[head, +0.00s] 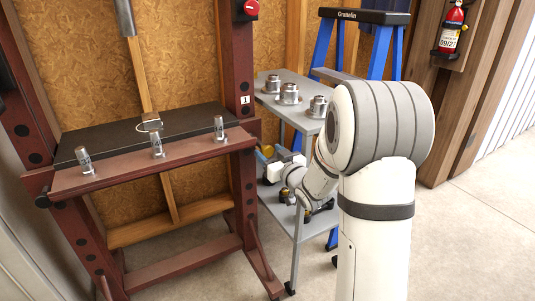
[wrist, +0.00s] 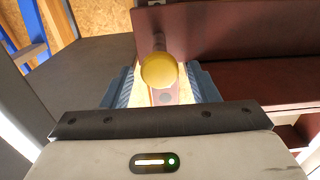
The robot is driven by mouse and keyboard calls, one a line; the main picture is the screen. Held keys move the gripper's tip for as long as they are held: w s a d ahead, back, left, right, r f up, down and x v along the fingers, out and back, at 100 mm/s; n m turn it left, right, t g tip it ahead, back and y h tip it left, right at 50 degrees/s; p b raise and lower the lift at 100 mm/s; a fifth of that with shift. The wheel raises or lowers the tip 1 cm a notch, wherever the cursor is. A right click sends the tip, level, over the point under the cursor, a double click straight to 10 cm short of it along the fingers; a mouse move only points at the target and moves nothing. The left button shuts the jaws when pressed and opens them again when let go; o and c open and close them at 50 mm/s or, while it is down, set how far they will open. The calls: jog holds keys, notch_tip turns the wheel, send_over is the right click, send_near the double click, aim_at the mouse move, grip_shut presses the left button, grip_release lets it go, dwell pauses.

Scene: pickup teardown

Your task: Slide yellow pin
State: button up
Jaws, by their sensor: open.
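The yellow pin (wrist: 159,71) shows in the wrist view as a round yellow knob on a grey shaft, end-on to the camera. The shaft runs back toward a dark red steel beam (wrist: 225,30). My gripper (wrist: 161,82) is open, with one blue-grey finger on each side of the knob and a visible gap on both sides. A small yellow patch there may be the knob. Whether the fingers reach past the knob is unclear.
The grey cart (head: 297,77) with metal cylinders stands right of the press, close to my arm. The press bed (head: 120,165) carries three small metal pieces. A blue ladder (head: 383,45) stands behind the cart. Floor (head: 475,235) at right is clear.

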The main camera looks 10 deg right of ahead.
jog(key=shift+x, duration=0.95)
jog(key=shift+c, duration=0.3)
grip_shut()
